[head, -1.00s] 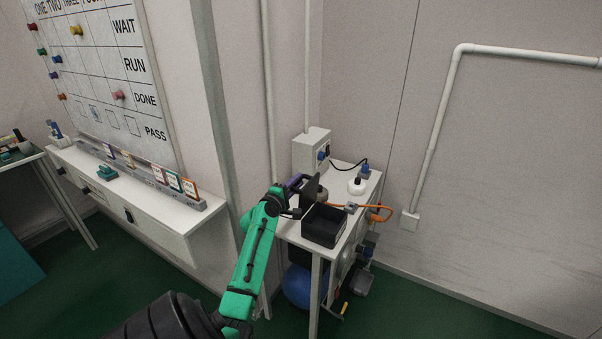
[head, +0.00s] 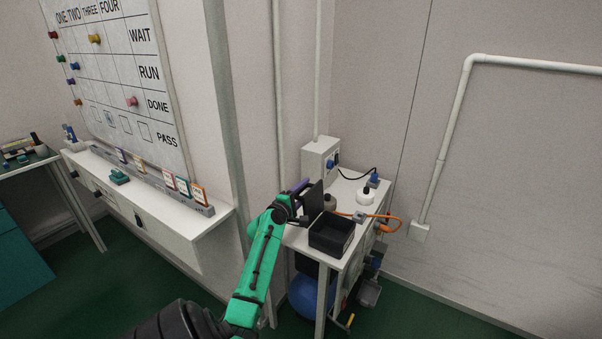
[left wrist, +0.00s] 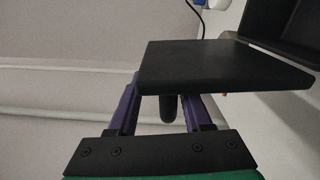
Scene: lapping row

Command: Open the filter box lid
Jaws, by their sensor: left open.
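The black filter box (head: 331,238) sits on the small white side table, its dark inside showing from above. Its lid (head: 316,197) is a flat black panel that stands about upright at the box's far left side. My left gripper (head: 301,187), with purple fingers, is at the lid's left side. In the left wrist view the lid (left wrist: 225,66) spans in front of the open fingers and hides their tips. A dark rounded peg (left wrist: 168,108) shows between the fingers; I cannot tell whether they touch it. My right gripper is not in view.
A blue round vessel (head: 303,296) is underneath. A white wall shelf (head: 150,200) is at left.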

